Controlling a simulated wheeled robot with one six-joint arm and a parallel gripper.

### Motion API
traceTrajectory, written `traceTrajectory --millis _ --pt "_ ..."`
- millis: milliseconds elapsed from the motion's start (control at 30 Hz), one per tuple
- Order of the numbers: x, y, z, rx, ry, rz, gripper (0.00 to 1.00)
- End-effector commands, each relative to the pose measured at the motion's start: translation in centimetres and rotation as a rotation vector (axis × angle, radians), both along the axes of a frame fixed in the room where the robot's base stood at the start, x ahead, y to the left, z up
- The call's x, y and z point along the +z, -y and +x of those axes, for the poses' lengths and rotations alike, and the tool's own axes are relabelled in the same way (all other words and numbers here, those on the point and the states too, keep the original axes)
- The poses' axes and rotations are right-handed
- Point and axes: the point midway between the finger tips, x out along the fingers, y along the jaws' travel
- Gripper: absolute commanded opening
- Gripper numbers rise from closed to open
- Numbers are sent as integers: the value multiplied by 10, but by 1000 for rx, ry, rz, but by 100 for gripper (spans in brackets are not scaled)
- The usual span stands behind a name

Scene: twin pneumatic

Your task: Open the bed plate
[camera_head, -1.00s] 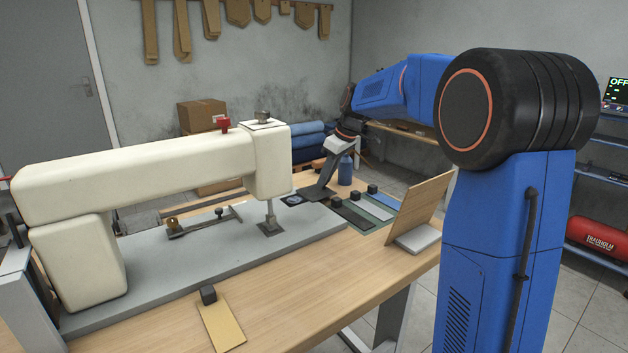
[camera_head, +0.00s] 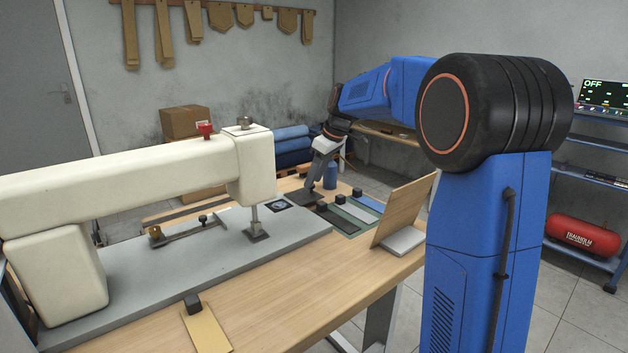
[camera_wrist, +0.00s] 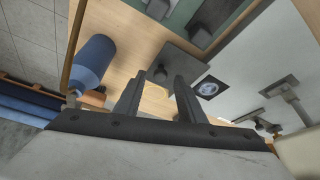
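The dark square plate with a small knob, seemingly the bed plate (camera_head: 303,197), lies at the right end of the sewing machine's grey bed (camera_head: 170,262). It also shows in the wrist view (camera_wrist: 188,68), reaching over the wooden table. Beside it, a dark square with a blue-white round part (camera_head: 279,204) is uncovered in the bed; the wrist view shows it too (camera_wrist: 209,88). My gripper (camera_wrist: 156,80) is open, its two fingers apart, with the knob (camera_wrist: 159,73) seen between the tips. I cannot tell whether the fingers touch the plate.
A blue bottle (camera_head: 330,175) stands close to my gripper. Several knobbed strips (camera_head: 352,212) lie to the right of the plate, before a leaning wooden board (camera_head: 404,210). The presser foot (camera_head: 256,231) stands on the bed. A tan strip (camera_head: 206,331) lies on the front table.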

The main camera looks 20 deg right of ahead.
Motion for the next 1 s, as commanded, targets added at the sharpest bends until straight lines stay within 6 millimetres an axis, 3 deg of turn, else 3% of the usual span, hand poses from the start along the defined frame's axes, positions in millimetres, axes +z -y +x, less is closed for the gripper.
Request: traceTrajectory --millis 633,800,1000 --pt "115 31 -36 -1 2 -1 36" --pt "137 38 -43 -2 2 0 36" --pt "149 40 -47 0 1 -1 36"
